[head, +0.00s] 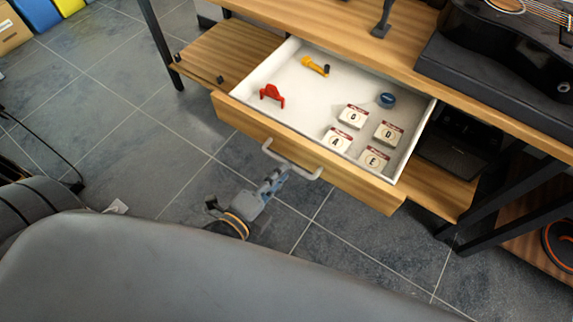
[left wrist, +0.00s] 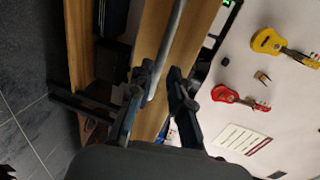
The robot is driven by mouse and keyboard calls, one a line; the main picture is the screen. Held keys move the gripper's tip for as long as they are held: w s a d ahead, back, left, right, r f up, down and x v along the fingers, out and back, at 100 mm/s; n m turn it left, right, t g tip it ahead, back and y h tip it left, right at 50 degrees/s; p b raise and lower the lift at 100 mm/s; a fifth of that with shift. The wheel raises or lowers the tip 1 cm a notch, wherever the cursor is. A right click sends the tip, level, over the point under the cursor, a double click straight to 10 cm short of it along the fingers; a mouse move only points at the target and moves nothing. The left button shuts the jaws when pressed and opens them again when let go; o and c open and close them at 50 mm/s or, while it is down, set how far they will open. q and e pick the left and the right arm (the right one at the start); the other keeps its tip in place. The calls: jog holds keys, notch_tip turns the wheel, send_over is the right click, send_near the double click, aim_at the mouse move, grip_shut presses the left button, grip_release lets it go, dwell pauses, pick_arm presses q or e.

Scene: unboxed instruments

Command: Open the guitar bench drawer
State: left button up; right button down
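The wooden-front drawer (head: 320,153) of the guitar bench stands pulled well out, its white interior showing. Its pale bar handle (head: 292,160) is on the front and also shows in the left wrist view (left wrist: 168,48). My left gripper (head: 282,172) is just below and in front of the handle. In the left wrist view its fingers (left wrist: 160,78) are spread apart, with the end of the handle bar between them and a gap on the right side. Whether a finger touches the bar is unclear. My right gripper is in neither view.
A black guitar (head: 510,40) rests on the bench top (head: 330,35). Tiled floor (head: 130,150) before the bench is mostly clear.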

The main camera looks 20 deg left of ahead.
pick_arm(q)
jog(key=shift+v, duration=1.35)
